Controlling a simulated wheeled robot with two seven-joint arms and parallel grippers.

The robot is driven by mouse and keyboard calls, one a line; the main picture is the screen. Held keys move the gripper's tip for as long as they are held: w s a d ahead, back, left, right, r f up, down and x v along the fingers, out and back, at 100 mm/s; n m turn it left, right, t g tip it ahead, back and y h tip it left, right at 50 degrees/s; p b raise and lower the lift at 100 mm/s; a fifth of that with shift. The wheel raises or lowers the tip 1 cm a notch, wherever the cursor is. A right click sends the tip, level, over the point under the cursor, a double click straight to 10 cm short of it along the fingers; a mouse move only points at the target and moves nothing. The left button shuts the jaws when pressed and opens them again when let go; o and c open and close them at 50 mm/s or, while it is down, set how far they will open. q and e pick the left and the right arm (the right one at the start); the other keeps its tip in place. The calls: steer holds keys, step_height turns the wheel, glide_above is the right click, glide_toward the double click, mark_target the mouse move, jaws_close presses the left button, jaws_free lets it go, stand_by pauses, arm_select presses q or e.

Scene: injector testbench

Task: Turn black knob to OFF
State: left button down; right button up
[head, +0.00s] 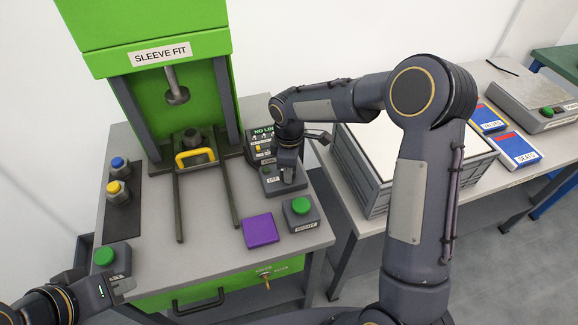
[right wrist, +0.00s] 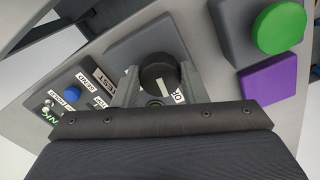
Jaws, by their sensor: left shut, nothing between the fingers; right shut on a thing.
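The black knob (right wrist: 160,78) is a round dial with a white pointer line, seen in the right wrist view on a grey box. Its printed labels are partly hidden; one reads TEST (right wrist: 104,80). My right gripper (right wrist: 158,88) is shut on the knob, with one finger on each side of it. In the head view my right gripper (head: 287,178) comes down onto the grey knob box (head: 270,187), and the knob itself is hidden there. My left gripper (head: 118,288) is shut and empty at the lower left, near the bench's front left corner.
A purple block (head: 260,230) and a green button box (head: 301,213) stand in front of the knob box. The green press (head: 165,90) stands behind, with a yellow handle (head: 196,157). Another green button (head: 105,256) is near my left gripper. A grey crate (head: 375,165) stands to the right.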

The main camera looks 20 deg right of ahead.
steer(key=shift+n, duration=0.8)
steer(key=o, duration=1)
steer(key=shift+c, duration=0.2)
step_height(320, 180, up, 8)
steer(key=shift+f, duration=0.25)
steer(key=shift+r, duration=0.15)
